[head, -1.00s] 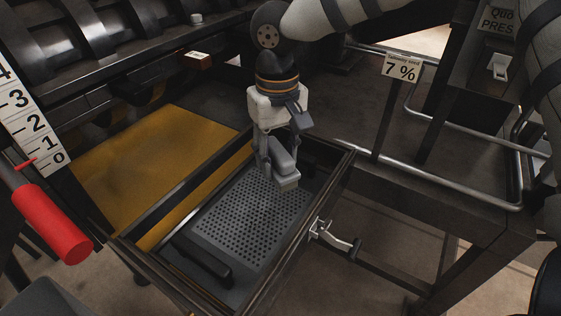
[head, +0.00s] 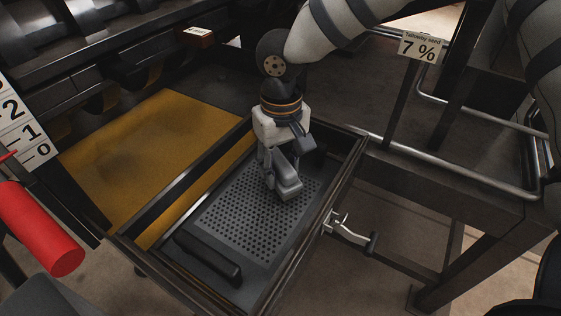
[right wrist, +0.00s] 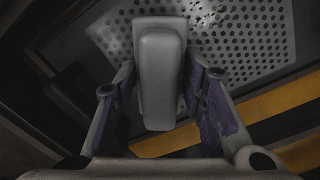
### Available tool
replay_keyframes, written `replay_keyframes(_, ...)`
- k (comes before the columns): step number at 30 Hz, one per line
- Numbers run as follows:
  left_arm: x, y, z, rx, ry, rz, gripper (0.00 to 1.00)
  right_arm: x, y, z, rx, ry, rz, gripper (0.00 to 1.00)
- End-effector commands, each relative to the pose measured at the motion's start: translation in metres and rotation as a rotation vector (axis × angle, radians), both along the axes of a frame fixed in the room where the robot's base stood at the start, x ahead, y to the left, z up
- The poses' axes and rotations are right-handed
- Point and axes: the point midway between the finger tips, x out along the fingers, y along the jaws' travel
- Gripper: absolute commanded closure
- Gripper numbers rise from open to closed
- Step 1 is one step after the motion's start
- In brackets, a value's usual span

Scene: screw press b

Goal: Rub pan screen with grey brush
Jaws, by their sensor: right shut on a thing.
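The pan screen (head: 240,225) is a grey perforated plate lying inside a dark rectangular frame. My right gripper (head: 278,172) is over the far part of the screen, pointing down. It is shut on the grey brush (head: 286,186), a rounded grey block. In the right wrist view the brush (right wrist: 160,75) sits between the two fingers, with the perforated screen (right wrist: 245,40) just beyond it. The brush's underside is hidden, so I cannot tell whether it touches the screen. My left gripper is not in view.
A black handle bar (head: 208,258) lies at the near end of the screen. A yellow-brown tray surface (head: 150,150) is to the left. A latch lever (head: 350,232) sticks out from the frame's right side. A red cylinder (head: 40,228) and a number scale (head: 22,132) are at far left.

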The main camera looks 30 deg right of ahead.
Motion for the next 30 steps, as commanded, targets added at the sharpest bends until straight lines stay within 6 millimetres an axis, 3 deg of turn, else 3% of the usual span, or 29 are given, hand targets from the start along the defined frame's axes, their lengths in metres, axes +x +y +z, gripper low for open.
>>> replay_keyframes(30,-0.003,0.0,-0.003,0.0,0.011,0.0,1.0,0.0,0.0,-0.014,-0.001,0.001,0.0,0.85)
